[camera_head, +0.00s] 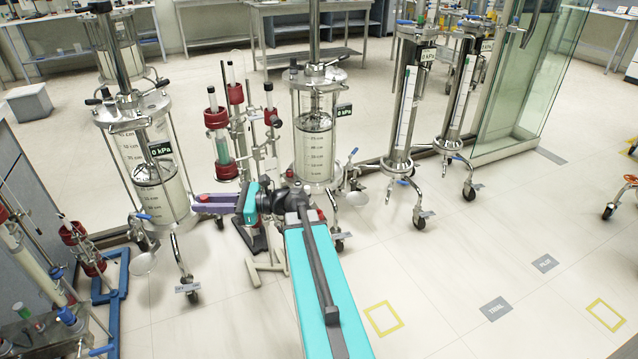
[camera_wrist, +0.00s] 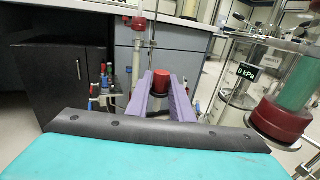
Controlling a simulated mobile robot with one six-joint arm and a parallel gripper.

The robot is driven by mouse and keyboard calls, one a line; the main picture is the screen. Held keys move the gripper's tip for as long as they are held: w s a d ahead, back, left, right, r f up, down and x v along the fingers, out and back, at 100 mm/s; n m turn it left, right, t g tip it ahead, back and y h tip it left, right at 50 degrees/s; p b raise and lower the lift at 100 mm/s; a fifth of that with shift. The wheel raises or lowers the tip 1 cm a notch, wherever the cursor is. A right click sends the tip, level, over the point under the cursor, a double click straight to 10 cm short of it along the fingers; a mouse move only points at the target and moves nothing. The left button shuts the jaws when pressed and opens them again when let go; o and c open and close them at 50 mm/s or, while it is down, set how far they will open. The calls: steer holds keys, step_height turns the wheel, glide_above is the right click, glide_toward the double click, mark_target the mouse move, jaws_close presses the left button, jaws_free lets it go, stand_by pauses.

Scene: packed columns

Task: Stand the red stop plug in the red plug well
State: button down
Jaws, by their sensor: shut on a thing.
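My gripper (camera_head: 207,203) reaches left in the head view, with its purple fingers level above the floor between two glass columns. It is shut on the red stop plug (camera_head: 203,197), whose red top shows at the fingertips. In the wrist view the plug (camera_wrist: 160,78) is a short red cylinder, upright between the purple fingers (camera_wrist: 160,98). Its lower end is hidden by the fingers. I cannot make out which thing is the red plug well in either view.
A wheeled glass column (camera_head: 150,160) stands just left of the gripper. Another (camera_head: 314,140) stands behind the arm. A slim stand with red-collared tubes (camera_head: 224,145) is close behind the gripper. A blue-framed stand (camera_head: 112,295) is at lower left. Open floor (camera_head: 440,270) lies right.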

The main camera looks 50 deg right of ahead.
steer(key=s+d+f+m+t+h+p, duration=0.1)
steer(key=s+d, duration=0.3)
steer(key=d, duration=0.6)
steer(key=s+d+f+m+t+h+p, duration=0.1)
steer(key=s+d+f+m+h, duration=0.1)
steer(key=d, duration=0.8)
steer(key=s+d+f+m+t+h+p, duration=0.1)
steer(key=s+d+h, duration=0.1)
steer(key=s+d, duration=0.4)
steer(key=d, duration=0.5)
steer(key=shift+s+f+t+h+p, duration=0.25)
steer(key=shift+s+t+h+p, duration=0.05)
steer(key=shift+s+t+h, duration=0.1)
steer(key=shift+r+p, duration=0.15)
steer(key=shift+p, duration=0.3)
steer(key=shift+f+b, duration=0.85)
steer(key=shift+f, duration=2.15)
steer(key=shift+p, duration=1)
steer(key=shift+f, duration=1.3)
